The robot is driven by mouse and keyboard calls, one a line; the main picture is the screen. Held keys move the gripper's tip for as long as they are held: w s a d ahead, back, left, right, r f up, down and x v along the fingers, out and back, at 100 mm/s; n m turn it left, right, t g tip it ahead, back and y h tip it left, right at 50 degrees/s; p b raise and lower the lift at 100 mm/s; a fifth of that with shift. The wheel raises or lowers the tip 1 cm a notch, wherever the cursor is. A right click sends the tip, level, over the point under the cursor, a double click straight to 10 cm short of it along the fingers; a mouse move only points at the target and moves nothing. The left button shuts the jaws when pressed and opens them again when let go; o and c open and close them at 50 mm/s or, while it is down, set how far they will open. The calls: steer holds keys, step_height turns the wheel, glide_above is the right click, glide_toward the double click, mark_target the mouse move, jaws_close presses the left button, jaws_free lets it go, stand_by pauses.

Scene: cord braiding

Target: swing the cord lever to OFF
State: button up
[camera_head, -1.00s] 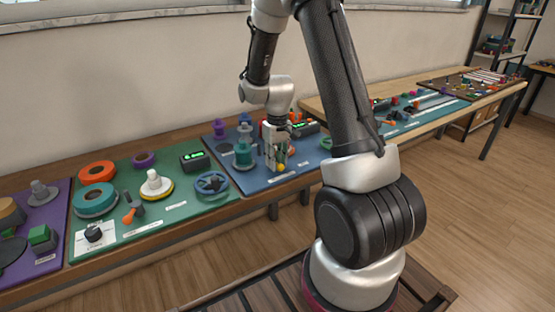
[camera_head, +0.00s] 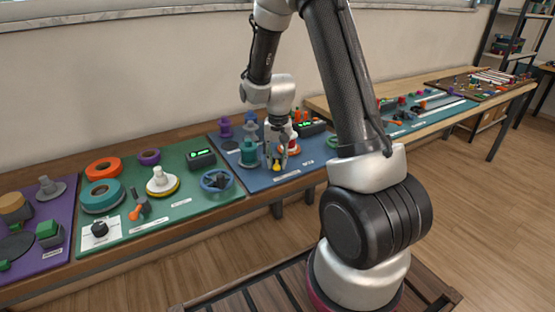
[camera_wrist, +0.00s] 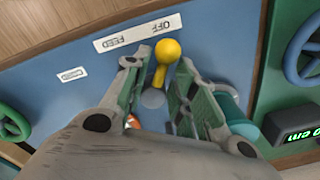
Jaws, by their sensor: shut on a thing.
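The cord lever (camera_wrist: 166,52) has a yellow ball knob and stands on the blue board (camera_wrist: 45,95). In the wrist view its knob sits between the fingertips of my gripper (camera_wrist: 160,75), below a label strip (camera_wrist: 138,33) that reads OFF and FEED upside down. The lever leans slightly toward the OFF word. My gripper is shut on the lever; the lower shaft and base are partly hidden by the fingers. In the head view my gripper (camera_head: 276,162) is low over the blue board, and the yellow knob (camera_head: 277,168) shows at its tips.
A teal spool (camera_head: 248,152) stands just left of my gripper, and a red and white piece (camera_head: 293,148) is close on the right. A green-lit display (camera_head: 312,127) stands behind. The green board (camera_head: 190,205) with a blue handwheel (camera_head: 216,181) is to the left.

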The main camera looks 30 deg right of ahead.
mark_target(278, 162)
steer(key=shift+w, duration=0.1)
stand_by(0.3)
steer(key=o, duration=0.9)
steer(key=shift+r, duration=0.1)
step_height(278, 162, up, 12)
steer(key=shift+d+f, duration=0.1)
steer(key=shift+d, duration=0.05)
steer(key=shift+s+a+r+n+t, duration=0.25)
steer(key=shift+s+r+n+t, duration=0.65)
steer(key=shift+s+r, duration=2.4)
steer(key=shift+s+a+r+n+t, duration=0.4)
steer(key=shift+s+r+n, duration=0.9)
steer(key=shift+s, duration=3.85)
steer(key=shift+s+a+r+n+t, duration=0.1)
steer(key=shift+s+r+n+t, duration=0.75)
steer(key=shift+s+r, duration=2.5)
